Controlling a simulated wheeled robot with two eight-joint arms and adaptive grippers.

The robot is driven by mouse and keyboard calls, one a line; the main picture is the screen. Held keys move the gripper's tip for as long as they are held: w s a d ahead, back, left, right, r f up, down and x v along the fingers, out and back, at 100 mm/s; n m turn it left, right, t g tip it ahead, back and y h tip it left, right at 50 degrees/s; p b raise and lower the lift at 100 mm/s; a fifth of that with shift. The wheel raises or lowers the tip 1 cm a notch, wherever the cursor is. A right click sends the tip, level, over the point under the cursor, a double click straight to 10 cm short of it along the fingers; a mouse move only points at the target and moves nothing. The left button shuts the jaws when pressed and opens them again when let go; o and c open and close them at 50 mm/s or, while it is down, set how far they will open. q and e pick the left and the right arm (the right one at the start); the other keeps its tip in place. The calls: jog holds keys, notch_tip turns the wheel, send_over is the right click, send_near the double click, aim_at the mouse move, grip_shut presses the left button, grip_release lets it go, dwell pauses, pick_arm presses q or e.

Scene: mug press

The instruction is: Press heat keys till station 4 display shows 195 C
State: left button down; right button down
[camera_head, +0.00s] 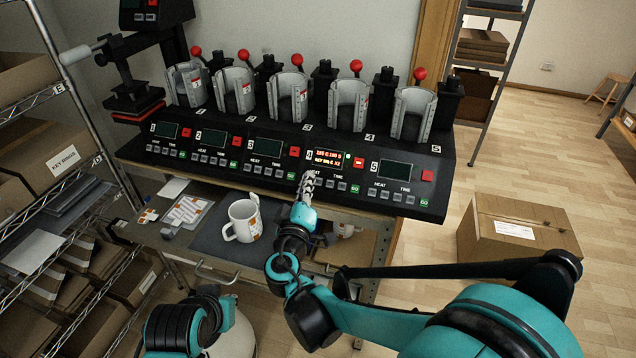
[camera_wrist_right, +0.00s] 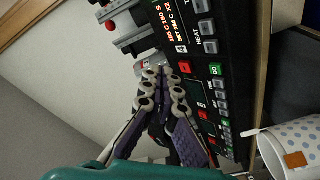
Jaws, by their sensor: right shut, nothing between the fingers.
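The press panel (camera_head: 130,150) carries several stations. The station 4 display (camera_head: 328,158) is lit with orange text in two lines; the top line seems to read 185 C 180 S, but it is small. The display also shows in the wrist view (camera_wrist_right: 172,22). My right gripper (camera_head: 307,177) is shut and empty, its tips at the heat keys of station 4, partly hiding them. I cannot tell whether they touch a key. In the wrist view the closed fingers (camera_wrist_right: 165,75) lie beside the panel. My left gripper is out of view.
A white mug (camera_head: 241,222) stands on a dark mat (camera_head: 205,240) below the panel. Metal mug clamps with red knobs (camera_head: 356,66) rise behind the keys. A wire shelf with boxes (camera_head: 45,150) is at left. A cardboard box (camera_head: 515,235) sits on the floor at right.

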aim_at(315, 184)
jog(key=w+f+b, duration=0.1)
jog(key=w+d+f+b, duration=0.1)
jog(key=w+f, duration=0.1)
jog(key=w+f+b, duration=0.1)
jog(key=f, duration=0.1)
jog(key=shift+w+d+b, duration=0.3)
jog(key=shift+w+b, duration=0.05)
jog(key=shift+b, duration=0.05)
jog(key=shift+w+d+f, duration=0.1)
jog(key=shift+w+f, duration=0.15)
jog(key=shift+w, duration=0.2)
jog(key=shift+b, duration=0.3)
dwell(0.5)
jog(key=shift+w+d+f, duration=0.1)
jog(key=shift+w+f, duration=0.2)
jog(key=shift+w+d+f+b, duration=0.1)
jog(key=shift+w+f+b, duration=0.2)
jog(key=shift+b, duration=0.3)
dwell(0.5)
dwell(0.4)
jog(key=shift+s+a+r+p, duration=0.2)
jog(key=shift+s+r+p, duration=0.3)
jog(key=shift+s+r, duration=0.15)
